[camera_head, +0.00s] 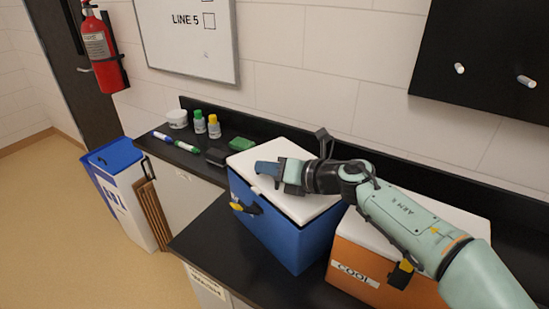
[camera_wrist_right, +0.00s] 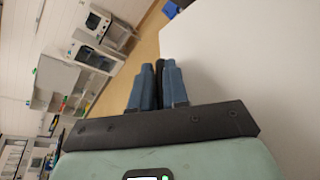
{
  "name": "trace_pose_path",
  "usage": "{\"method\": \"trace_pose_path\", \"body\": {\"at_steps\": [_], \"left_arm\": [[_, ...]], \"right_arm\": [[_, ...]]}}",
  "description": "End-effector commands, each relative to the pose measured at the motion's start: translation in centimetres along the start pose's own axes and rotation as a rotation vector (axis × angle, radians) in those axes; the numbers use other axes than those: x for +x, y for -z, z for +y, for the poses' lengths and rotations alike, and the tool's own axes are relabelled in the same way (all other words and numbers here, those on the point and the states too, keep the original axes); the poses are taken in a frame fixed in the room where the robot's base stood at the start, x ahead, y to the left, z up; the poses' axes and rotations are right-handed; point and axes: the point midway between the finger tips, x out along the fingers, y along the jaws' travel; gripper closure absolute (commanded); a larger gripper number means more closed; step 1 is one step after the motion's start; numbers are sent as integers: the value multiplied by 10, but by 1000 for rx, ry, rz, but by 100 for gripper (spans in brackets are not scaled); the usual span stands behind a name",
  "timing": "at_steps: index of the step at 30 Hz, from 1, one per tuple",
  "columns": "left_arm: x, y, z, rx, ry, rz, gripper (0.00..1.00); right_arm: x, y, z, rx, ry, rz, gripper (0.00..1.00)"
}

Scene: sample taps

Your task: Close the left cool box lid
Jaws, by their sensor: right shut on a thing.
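The left cool box (camera_head: 280,233) is blue and stands on the black counter. Its white lid (camera_head: 305,207) lies over the top, flat or nearly so; I cannot make out a gap at the rim. My right gripper (camera_head: 262,169) reaches across the lid from the right, its blue fingers low over the lid's left part. In the right wrist view, the fingers (camera_wrist_right: 159,80) are together with a narrow dark strip between them, and what they hold is not clear. The white surface of the lid (camera_wrist_right: 245,60) fills the right side there. My left gripper is not in view.
An orange cool box (camera_head: 345,282) with a white lid stands close on the right, under my right arm. A blue-and-white bin (camera_head: 118,190) stands on the floor at left.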

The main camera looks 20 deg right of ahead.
Motion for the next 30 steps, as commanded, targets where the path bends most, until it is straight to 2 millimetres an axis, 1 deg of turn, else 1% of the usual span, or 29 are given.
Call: {"method": "trace_pose_path", "body": {"at_steps": [1, 6, 21, 22, 30], "left_arm": [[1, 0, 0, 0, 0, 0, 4], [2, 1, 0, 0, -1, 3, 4], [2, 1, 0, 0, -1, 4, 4], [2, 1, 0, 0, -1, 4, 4], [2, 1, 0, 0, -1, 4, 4]], "right_arm": [[2, 5, 1, -15, 1, 4, 100], [5, 11, -1, -54, 16, 5, 100], [7, 15, -3, -68, 23, 10, 100], [7, 16, -3, -68, 23, 10, 79], [5, 14, -4, -67, 25, 6, 79]]}}
